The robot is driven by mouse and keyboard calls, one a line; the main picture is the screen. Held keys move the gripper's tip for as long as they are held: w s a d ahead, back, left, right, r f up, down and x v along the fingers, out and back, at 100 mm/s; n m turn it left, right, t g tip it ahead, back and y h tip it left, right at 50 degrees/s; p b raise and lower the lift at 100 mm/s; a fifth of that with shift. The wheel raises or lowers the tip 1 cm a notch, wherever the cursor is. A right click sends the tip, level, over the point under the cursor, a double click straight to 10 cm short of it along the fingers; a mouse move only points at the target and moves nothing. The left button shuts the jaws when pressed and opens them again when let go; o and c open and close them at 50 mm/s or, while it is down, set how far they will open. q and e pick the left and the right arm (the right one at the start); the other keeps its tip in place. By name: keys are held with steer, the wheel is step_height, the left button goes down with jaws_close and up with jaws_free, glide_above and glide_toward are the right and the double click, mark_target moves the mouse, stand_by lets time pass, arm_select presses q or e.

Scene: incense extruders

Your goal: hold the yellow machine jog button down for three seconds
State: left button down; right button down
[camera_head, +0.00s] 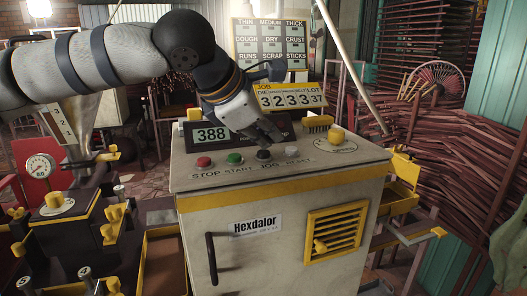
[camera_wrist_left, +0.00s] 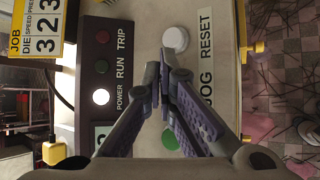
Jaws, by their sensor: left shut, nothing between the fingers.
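The cream machine with a yellow band (camera_head: 188,203) and a Hexdalor label stands in the middle of the head view. In the left wrist view, the shut fingers (camera_wrist_left: 166,72) cover the JOG button, between white RESET (camera_wrist_left: 176,38) and green START (camera_wrist_left: 170,138). I cannot tell whether they touch it. My right gripper is out of view.
A display reading 388 (camera_head: 211,134) and a yellow-topped job sign (camera_head: 289,97) stand behind the buttons. A yellow knob (camera_head: 337,134) is at the panel's right. Bundles of reddish sticks (camera_head: 460,150) fill the right side. Another machine with a gauge (camera_head: 40,167) stands left.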

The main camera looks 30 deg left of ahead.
mark_target(266, 153)
arm_select(q)
steer(key=shift+f, duration=0.55)
stand_by(3.2)
stand_by(0.4)
steer(key=shift+r, duration=1)
steer(key=shift+r, duration=2.5)
steer(key=shift+f, duration=0.1)
